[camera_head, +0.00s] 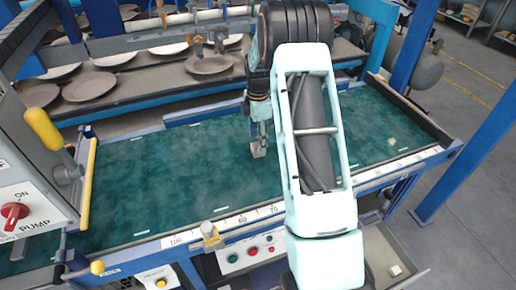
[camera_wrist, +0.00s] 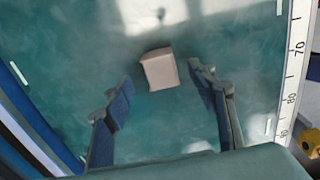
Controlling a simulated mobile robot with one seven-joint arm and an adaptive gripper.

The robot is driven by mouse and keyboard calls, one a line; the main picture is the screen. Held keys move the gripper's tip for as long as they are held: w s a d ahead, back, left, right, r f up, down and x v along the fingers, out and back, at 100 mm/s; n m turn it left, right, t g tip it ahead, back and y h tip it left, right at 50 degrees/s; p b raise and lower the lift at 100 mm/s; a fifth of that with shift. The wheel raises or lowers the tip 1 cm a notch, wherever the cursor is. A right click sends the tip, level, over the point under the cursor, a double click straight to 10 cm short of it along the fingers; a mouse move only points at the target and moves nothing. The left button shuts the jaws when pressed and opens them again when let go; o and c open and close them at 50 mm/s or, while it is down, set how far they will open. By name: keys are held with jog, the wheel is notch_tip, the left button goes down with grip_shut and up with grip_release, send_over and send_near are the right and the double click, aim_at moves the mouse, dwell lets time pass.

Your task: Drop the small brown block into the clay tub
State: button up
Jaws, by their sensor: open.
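A small pale pinkish-brown block (camera_wrist: 159,69) lies on the green table surface in the wrist view, slightly turned. My gripper (camera_wrist: 161,82) is open, with one blue-grey finger on each side below the block. The block is ahead of the fingertips, in line with the gap between them, and is not held. In the head view my gripper (camera_head: 257,132) points down over the middle of the green table, and a pale piece at its tip seems to be the block (camera_head: 258,151). I cannot make out a clay tub in either view.
The green table (camera_head: 170,180) is otherwise mostly clear, with a numbered scale (camera_head: 245,217) along its front edge. Plates (camera_head: 90,87) lie on a rack behind it. A control box with a red switch (camera_head: 15,212) stands at left. A drawer (camera_head: 385,252) is open at front right.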

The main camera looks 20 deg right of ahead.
notch_tip(320, 180, down, 3)
jog(key=shift+f, duration=0.2)
jog(key=shift+c, duration=0.2)
grip_shut()
jog(key=shift+r, duration=0.15)
